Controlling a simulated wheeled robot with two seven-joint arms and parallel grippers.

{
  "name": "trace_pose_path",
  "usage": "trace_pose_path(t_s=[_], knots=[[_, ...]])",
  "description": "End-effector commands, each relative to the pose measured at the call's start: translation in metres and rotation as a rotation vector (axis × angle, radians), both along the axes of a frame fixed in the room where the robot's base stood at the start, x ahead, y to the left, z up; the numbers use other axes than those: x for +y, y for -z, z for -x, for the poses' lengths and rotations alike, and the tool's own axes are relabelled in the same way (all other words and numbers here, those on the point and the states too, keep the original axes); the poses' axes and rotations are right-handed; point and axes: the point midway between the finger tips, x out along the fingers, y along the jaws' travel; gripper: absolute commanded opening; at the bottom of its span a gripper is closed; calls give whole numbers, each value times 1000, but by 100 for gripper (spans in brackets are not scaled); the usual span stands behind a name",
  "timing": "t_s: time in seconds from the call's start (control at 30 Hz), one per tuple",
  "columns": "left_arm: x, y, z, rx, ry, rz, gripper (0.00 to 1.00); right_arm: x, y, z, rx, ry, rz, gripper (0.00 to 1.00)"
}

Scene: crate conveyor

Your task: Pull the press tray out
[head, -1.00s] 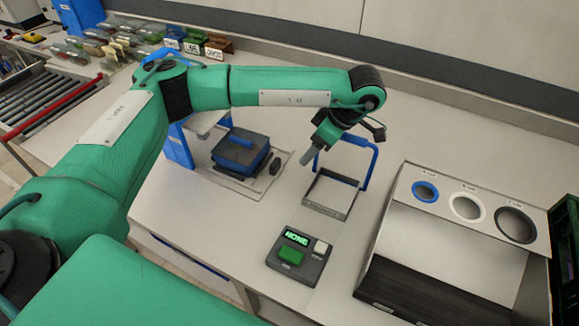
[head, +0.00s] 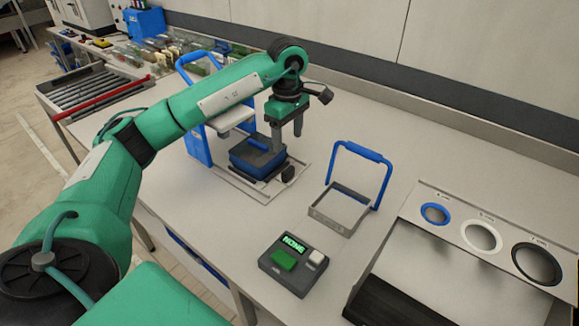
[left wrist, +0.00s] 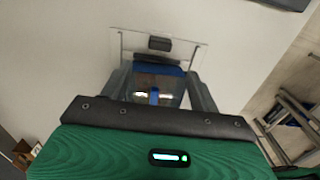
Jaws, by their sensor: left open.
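The press (head: 198,140) has a blue frame with a raised blue handle and stands on the bench left of centre. The press tray (head: 250,160), a blue box with a dark front edge, sits on a pale base plate in front of it. A dark knob (head: 288,174) is at the front of the plate; a dark block also shows in the left wrist view (left wrist: 159,43). My left gripper (head: 287,142) is open and points down over the tray's right side. In the left wrist view the blue tray (left wrist: 158,85) shows between its fingers. Contact cannot be told. My right gripper is out of view.
An empty metal frame (head: 322,212) with a blue hoop handle stands to the right. A dark box with a green button and a "NONE" display (head: 294,262) is in front. A sloped bin with round holes (head: 455,250) is at right. Roller conveyor (head: 95,93) lies at left.

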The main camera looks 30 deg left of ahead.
Motion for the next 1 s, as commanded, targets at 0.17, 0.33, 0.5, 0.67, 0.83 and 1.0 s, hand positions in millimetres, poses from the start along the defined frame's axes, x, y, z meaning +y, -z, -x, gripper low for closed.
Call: trace_pose_path(t_s=[0.17,0.33,0.5,0.67,0.83,1.0], knots=[[0,40,1,5,0,0,62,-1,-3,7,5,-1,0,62],[0,73,1,4,-1,0,62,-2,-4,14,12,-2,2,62],[0,94,0,3,-1,0,62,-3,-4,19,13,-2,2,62],[0,103,0,0,-1,0,62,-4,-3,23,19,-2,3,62],[0,104,0,0,0,0,62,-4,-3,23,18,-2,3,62],[0,104,0,0,0,0,46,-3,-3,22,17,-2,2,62]])
